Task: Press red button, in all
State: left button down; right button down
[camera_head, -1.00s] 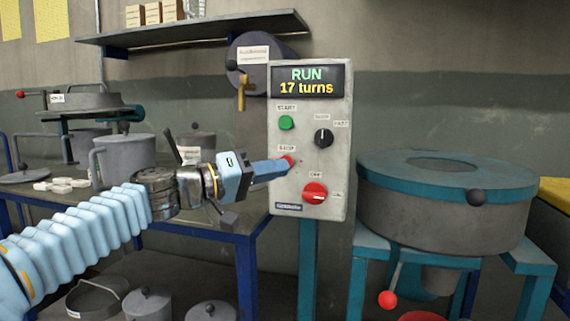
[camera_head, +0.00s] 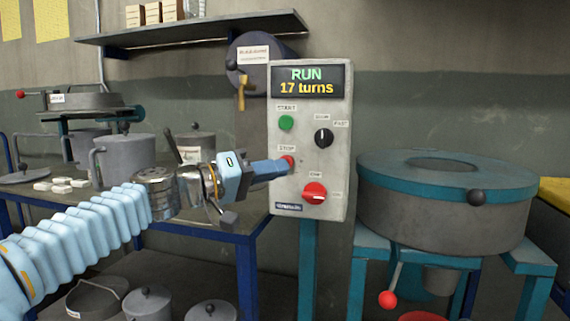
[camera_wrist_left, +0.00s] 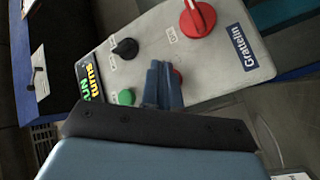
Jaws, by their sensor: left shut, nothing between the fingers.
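The grey control box (camera_head: 335,165) stands on a teal post, its display (camera_head: 310,81) reading "RUN 17 turns". The red stop button (camera_head: 289,162) sits on its left side, under the green start button (camera_head: 286,123). My left gripper (camera_head: 285,167) is shut and empty, its tips at the red button and partly covering it. Whether the tips touch it I cannot tell. In the left wrist view the shut fingers (camera_wrist_left: 163,85) point at the box, with the red button (camera_wrist_left: 177,77) partly hidden behind them. My right gripper is not in view.
A black knob (camera_head: 323,138) and a red rotary switch (camera_head: 314,193) are close to the button. A round teal-rimmed machine (camera_head: 447,185) stands to the right. A blue-framed bench (camera_head: 190,225) with pots is behind my left arm.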

pick_arm(q)
jog(key=shift+w, duration=0.1)
jog(key=shift+w+d, duration=0.1)
jog(key=shift+w, duration=0.2)
jog(key=shift+w+d, duration=0.15)
jog(key=shift+w, duration=0.25)
dwell(0.6)
dwell(0.4)
jog(key=shift+s+a+b, duration=0.25)
jog(key=shift+s+b, duration=0.3)
jog(key=shift+s, duration=0.25)
